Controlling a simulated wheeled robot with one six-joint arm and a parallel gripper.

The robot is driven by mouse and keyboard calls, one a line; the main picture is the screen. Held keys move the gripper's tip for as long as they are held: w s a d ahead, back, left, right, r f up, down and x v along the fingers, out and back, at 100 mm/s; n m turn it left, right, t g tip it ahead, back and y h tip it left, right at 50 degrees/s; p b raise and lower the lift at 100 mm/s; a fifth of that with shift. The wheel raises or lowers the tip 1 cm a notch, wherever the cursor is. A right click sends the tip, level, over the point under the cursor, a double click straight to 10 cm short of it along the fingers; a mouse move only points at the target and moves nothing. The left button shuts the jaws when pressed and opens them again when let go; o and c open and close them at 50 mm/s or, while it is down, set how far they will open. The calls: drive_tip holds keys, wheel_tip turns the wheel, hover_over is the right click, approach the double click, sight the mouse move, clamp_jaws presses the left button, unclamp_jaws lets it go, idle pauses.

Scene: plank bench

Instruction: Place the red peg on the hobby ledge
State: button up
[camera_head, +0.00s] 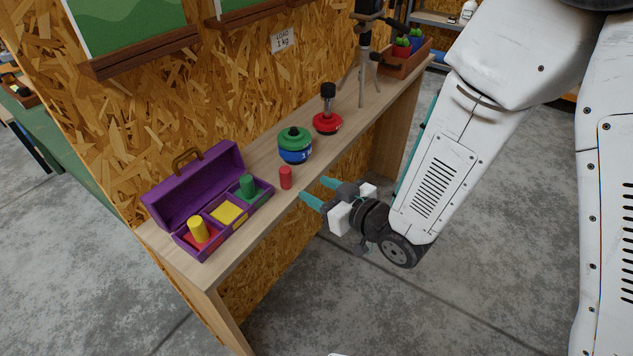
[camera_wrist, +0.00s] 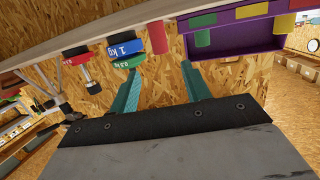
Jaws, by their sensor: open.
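The red peg (camera_head: 286,178) stands upright on the plank bench (camera_head: 262,217), near its front edge. My gripper (camera_head: 314,188) is open and empty, just off the front edge, with its fingers pointing at the peg and apart from it. In the wrist view, which shows the bench upside down, the red peg (camera_wrist: 157,38) lies ahead of the gap between my open fingers (camera_wrist: 161,68). Two brown wooden ledges (camera_head: 140,54) are on the chipboard wall with green panels above them. No label tells me which one is the hobby ledge.
Left of the peg is an open purple box (camera_head: 183,196) with coloured compartments and a yellow and a green peg. Behind and right are stacked green and blue weights (camera_head: 295,145), a red weight (camera_head: 327,122) with a black top, a tripod (camera_head: 364,70) and a planter (camera_head: 403,58).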

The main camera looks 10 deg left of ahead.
drive_tip(key=shift+s+d, duration=0.1)
drive_tip(key=shift+d, duration=0.1)
drive_tip(key=w+d+r+m+h, duration=0.2)
drive_tip(key=w+d+r+h, duration=0.15)
drive_tip(key=d, duration=0.45)
drive_tip(key=w+d+r+m+h, duration=0.25)
drive_tip(key=d+r+h, duration=0.2)
drive_tip(key=d, duration=0.35)
drive_tip(key=s+d+r+m+h, duration=0.2)
drive_tip(key=s+d+h, duration=0.1)
drive_tip(key=d, duration=0.5)
drive_tip(key=s+d+r+m+g+h, duration=0.1)
drive_tip(key=s+d+r+m+g, duration=0.1)
drive_tip(key=s, duration=0.9)
drive_tip(key=s+d+r+m+g+h, duration=0.1)
drive_tip(key=s+d+r+m+g, duration=0.1)
drive_tip(key=s+d+r+g, duration=0.3)
drive_tip(key=s+d+r, duration=0.1)
drive_tip(key=s+d, duration=0.3)
drive_tip(key=s, duration=0.3)
drive_tip(key=shift+m+g, duration=0.3)
drive_tip(key=shift+m, duration=0.05)
